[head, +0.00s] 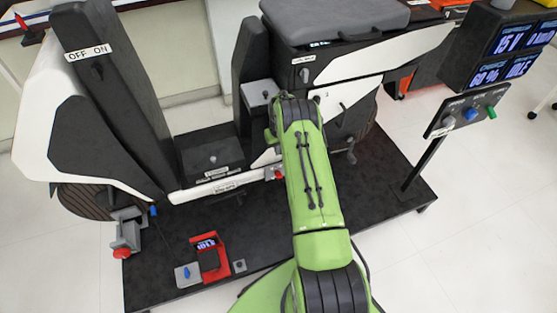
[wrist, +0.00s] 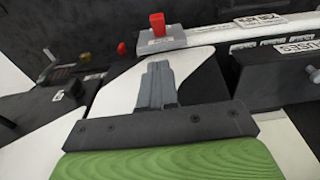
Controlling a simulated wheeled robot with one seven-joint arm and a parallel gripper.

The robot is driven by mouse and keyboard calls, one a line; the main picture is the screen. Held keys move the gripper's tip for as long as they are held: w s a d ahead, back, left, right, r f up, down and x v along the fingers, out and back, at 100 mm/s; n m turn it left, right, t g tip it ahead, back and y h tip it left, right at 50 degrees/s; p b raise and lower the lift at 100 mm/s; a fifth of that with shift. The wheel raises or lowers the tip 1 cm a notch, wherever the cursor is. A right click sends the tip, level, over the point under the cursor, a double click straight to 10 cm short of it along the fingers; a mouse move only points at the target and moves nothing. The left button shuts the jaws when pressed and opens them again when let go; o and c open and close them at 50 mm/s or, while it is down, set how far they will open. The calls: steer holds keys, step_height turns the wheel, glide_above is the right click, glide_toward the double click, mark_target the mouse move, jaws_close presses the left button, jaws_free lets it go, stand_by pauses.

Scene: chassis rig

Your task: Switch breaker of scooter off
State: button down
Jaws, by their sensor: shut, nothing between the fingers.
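The scooter (head: 185,140) is white and black and stands on a dark platform. In the wrist view a small red lever (wrist: 157,24) stands up from a grey base (wrist: 162,42) on the scooter's side; it looks like the breaker. A small red part (head: 279,174) beside my arm in the head view seems to be the same one. My gripper (wrist: 157,66) is shut and empty, its grey fingers pointing towards the grey base and apparently just short of it. Contact cannot be told. In the head view my arm hides the gripper.
An OFF/ON label (head: 87,52) is on the scooter's front column. A red-framed display (head: 209,256) stands on the platform (head: 260,245) at the front. A display post (head: 420,160) stands at the right. A dark fuse-labelled box (wrist: 280,75) lies right of the fingers.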

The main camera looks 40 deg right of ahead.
steer(key=b, duration=0.3)
glide_above(279, 174)
steer(key=w, duration=0.1)
step_height(279, 174, down, 8)
steer(key=shift+f, duration=0.15)
steer(key=f, duration=0.1)
steer(key=s+f, duration=0.1)
steer(key=f, duration=0.2)
steer(key=shift+s+a, duration=0.15)
steer(key=shift+s, duration=0.1)
